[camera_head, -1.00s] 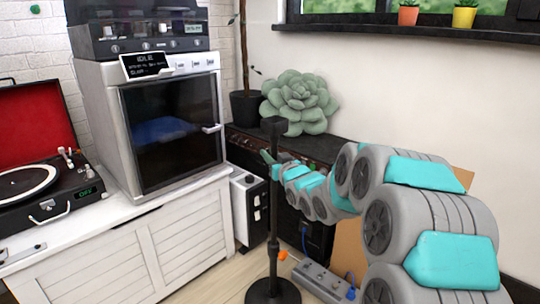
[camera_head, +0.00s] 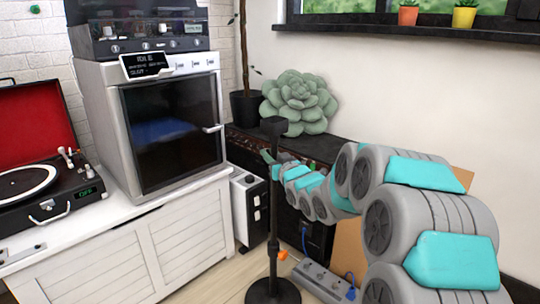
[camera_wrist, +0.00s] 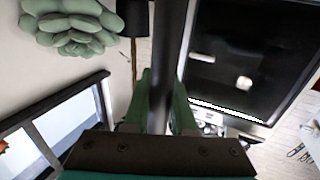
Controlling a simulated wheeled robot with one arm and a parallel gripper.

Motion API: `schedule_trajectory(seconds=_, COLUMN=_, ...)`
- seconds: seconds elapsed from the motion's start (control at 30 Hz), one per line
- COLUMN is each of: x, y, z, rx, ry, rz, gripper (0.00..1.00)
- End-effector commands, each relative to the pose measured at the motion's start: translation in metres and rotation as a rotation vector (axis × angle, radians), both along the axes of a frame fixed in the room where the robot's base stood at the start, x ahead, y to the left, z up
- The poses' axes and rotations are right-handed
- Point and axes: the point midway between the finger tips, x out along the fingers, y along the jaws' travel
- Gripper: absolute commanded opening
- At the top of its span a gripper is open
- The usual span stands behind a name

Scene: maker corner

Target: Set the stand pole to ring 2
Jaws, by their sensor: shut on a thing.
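The black stand has a slim upright pole (camera_head: 273,190), a small flat top (camera_head: 273,125) and a round base (camera_head: 272,291) on the floor. An orange knob (camera_head: 282,255) sits at a collar low on the stand. My gripper (camera_head: 270,161) is shut on the upper pole, a little below the flat top. In the wrist view the pole (camera_wrist: 170,50) runs between the green fingers of my gripper (camera_wrist: 160,90). Ring marks on the pole are too small to tell.
A power strip (camera_head: 322,280) lies on the floor right of the base. A white cabinet (camera_head: 165,240) with an oven-like machine (camera_head: 170,125) stands to the left. A dark low unit (camera_head: 340,150) with a big succulent (camera_head: 300,100) is behind the stand.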

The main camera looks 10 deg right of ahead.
Motion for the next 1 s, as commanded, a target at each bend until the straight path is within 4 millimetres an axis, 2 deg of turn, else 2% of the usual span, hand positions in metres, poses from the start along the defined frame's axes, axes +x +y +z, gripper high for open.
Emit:
schedule_trajectory(seconds=0.13, x=0.0, y=0.0, z=0.007, rx=0.0, ry=-0.002, rz=0.0, gripper=0.0)
schedule_trajectory(seconds=0.27, x=0.0, y=0.001, z=0.027, rx=-0.001, ry=-0.006, rz=0.001, gripper=0.0)
schedule_trajectory(seconds=0.7, x=0.0, y=0.0, z=0.147, rx=0.002, ry=-0.009, rz=0.0, gripper=0.0)
schedule_trajectory(seconds=0.9, x=0.0, y=0.0, z=0.187, rx=0.001, ry=-0.011, rz=0.0, gripper=0.0)
schedule_trajectory(seconds=1.0, x=0.0, y=0.0, z=0.197, rx=0.001, ry=-0.009, rz=-0.001, gripper=0.0)
